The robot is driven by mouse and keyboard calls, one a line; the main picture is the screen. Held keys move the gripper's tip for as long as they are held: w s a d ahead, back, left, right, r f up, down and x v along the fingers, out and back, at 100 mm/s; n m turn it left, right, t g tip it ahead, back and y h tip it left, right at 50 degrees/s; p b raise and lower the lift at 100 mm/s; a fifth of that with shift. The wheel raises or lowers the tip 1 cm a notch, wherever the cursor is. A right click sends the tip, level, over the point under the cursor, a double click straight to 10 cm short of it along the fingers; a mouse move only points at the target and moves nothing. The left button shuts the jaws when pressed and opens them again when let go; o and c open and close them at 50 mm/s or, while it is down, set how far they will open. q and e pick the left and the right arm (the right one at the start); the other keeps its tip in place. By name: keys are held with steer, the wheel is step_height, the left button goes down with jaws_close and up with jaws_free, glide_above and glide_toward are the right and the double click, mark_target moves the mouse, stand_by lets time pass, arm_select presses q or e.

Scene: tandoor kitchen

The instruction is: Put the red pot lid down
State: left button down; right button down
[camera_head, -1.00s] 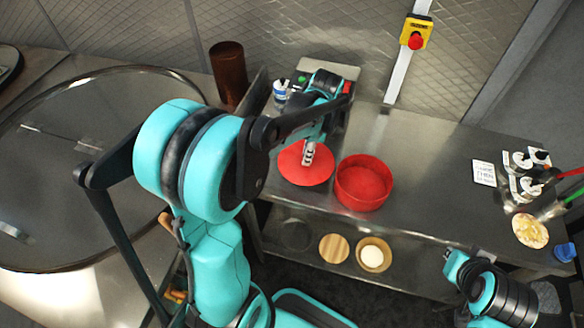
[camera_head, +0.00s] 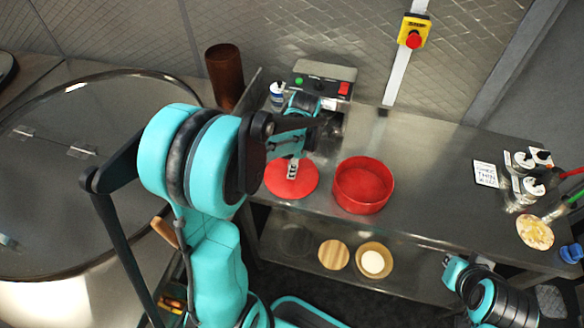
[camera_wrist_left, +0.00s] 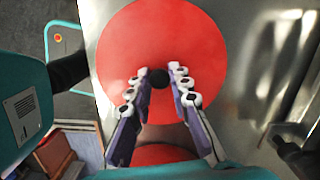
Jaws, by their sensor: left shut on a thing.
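The red pot lid (camera_head: 291,184) is a flat round disc near the front edge of the steel counter, left of the red pot. In the left wrist view the lid (camera_wrist_left: 165,45) fills the upper middle, with a dark round knob at its centre. My left gripper (camera_head: 294,168) is above the lid. Its two fingertips (camera_wrist_left: 160,80) are closed on the knob. I cannot tell whether the lid touches the counter. The open red pot (camera_head: 363,186) stands on the counter. My right gripper (camera_head: 453,268) is in front of the counter at lower right; its fingers are unclear.
A control box (camera_head: 323,82) and a small bottle (camera_head: 277,95) stand behind the lid. A brown cylinder (camera_head: 224,76) is at the back left. A card (camera_head: 485,174) and a flatbread (camera_head: 535,232) lie to the right. The counter between pot and card is clear.

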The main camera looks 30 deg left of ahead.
arm_select(q)
steer(key=c, duration=1.4)
jaws_free()
steer(key=shift+r+p, duration=0.35)
steer(key=shift+r, duration=0.05)
step_height(320, 180, up, 11)
steer(key=d+p, duration=0.1)
steer(key=p, duration=0.2)
steer(key=s+d+r+n+t+h, duration=0.1)
steer(key=s+d+r+n+t, duration=0.1)
steer(key=s+d+n+t, duration=0.5)
steer(key=s+d+n, duration=0.2)
steer(key=s+n, duration=0.2)
steer(key=n, duration=0.1)
steer(key=shift+d+n+t, duration=0.25)
steer(key=shift+n+t, duration=0.05)
steer(key=shift+t, duration=0.1)
